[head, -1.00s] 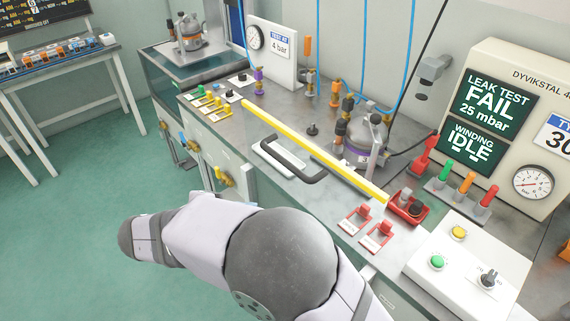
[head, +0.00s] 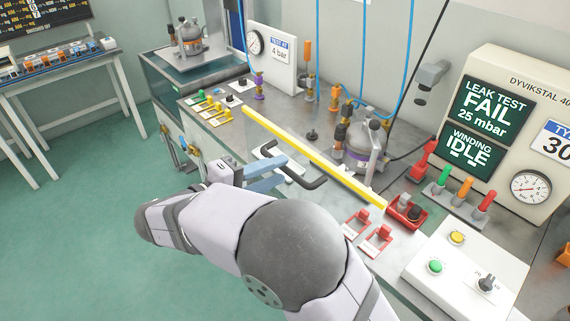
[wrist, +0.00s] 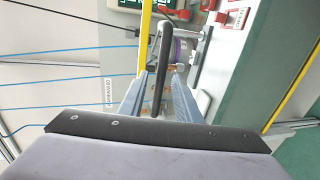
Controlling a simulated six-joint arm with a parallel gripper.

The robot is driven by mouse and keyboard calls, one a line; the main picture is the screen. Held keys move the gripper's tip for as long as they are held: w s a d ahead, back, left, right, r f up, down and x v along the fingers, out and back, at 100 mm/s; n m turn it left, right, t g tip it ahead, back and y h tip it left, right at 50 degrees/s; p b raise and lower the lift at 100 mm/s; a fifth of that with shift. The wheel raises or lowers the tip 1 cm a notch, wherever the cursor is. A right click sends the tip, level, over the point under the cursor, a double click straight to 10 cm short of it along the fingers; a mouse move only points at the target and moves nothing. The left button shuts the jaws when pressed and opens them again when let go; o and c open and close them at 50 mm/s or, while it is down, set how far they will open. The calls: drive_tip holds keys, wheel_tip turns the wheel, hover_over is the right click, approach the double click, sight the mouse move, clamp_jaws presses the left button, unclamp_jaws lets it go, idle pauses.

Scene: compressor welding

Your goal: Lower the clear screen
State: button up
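The clear screen is see-through and hard to make out; its yellow edge bar (head: 310,151) runs slantwise over the bench, and it also shows in the wrist view (wrist: 146,35). A dark U-shaped handle (head: 318,183) stands out in front of the yellow bar. My gripper (head: 280,172) is at the handle's left part. In the wrist view, the handle (wrist: 164,45) lies between the two grey-blue fingers (wrist: 160,85), with a gap visible on each side. The fingers are open and do not look closed on it.
A grey compressor (head: 366,145) with hoses stands behind the bar. Red switches (head: 375,240), a red tray (head: 405,213) and a white button box (head: 458,262) are on the right. Yellow and green levers (head: 212,106) are at the left. The floor in front is free.

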sight(282, 169)
drive_tip(key=shift+p+x, duration=0.4)
drive_tip(key=shift+x, duration=1.35)
drive_tip(key=shift+c, duration=0.2)
clamp_jaws()
wheel_tip(282, 169, down, 25)
drive_tip(key=b, duration=1.9)
drive_tip(key=shift+b, duration=0.3)
drive_tip(key=shift+o, duration=0.2)
unclamp_jaws()
drive_tip(key=shift+s, duration=0.1)
